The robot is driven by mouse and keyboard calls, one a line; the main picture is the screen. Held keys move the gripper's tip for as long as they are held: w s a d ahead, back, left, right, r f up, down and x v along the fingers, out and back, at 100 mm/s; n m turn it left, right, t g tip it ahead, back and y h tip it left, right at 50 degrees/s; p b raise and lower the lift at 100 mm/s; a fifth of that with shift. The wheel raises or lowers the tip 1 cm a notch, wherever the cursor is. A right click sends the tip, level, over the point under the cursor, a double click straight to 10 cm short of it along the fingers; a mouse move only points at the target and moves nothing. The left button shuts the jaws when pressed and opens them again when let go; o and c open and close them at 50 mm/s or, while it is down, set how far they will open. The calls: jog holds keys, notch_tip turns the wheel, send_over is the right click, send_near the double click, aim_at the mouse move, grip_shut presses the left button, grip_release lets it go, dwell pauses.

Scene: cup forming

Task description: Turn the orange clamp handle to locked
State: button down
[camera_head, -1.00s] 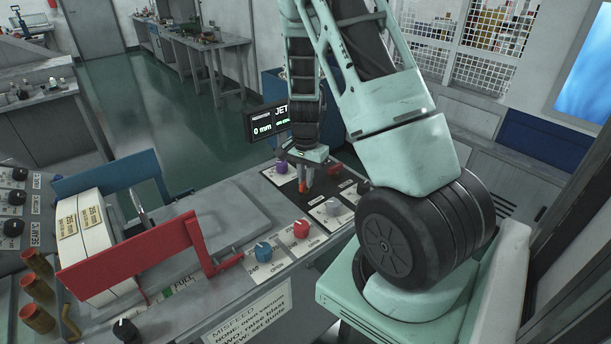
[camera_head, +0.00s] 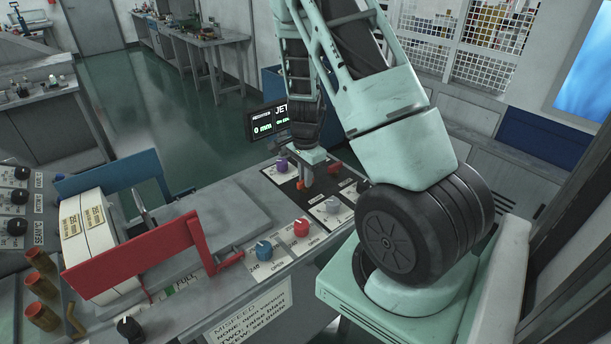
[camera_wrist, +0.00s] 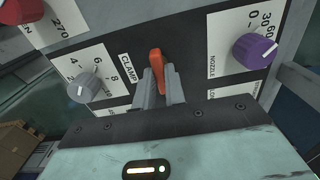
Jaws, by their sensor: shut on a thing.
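The orange clamp handle (camera_wrist: 156,62) stands on a dark plate beside the CLAMP label (camera_wrist: 128,68) in the wrist view. My gripper (camera_wrist: 161,84) is shut on it, with one grey finger on each side. In the head view my gripper (camera_head: 307,180) reaches down to the panel, and a small part of the orange handle (camera_head: 300,184) shows beside the fingers. The handle's lower part is hidden between the fingers. I cannot read a locked mark in either view.
A purple NOZZLE knob (camera_wrist: 254,49) and a grey numbered knob (camera_wrist: 82,91) flank the clamp closely. Red (camera_head: 301,227) and blue (camera_head: 264,250) knobs sit nearer on the panel. A red guard (camera_head: 135,255) and a display (camera_head: 268,122) stand nearby.

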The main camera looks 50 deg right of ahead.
jog(key=c, duration=1.5)
grip_release()
jog(key=shift+o, duration=0.2)
notch_tip(320, 180, up, 18)
jog(key=shift+f+b, duration=0.25)
jog(key=shift+b, duration=0.15)
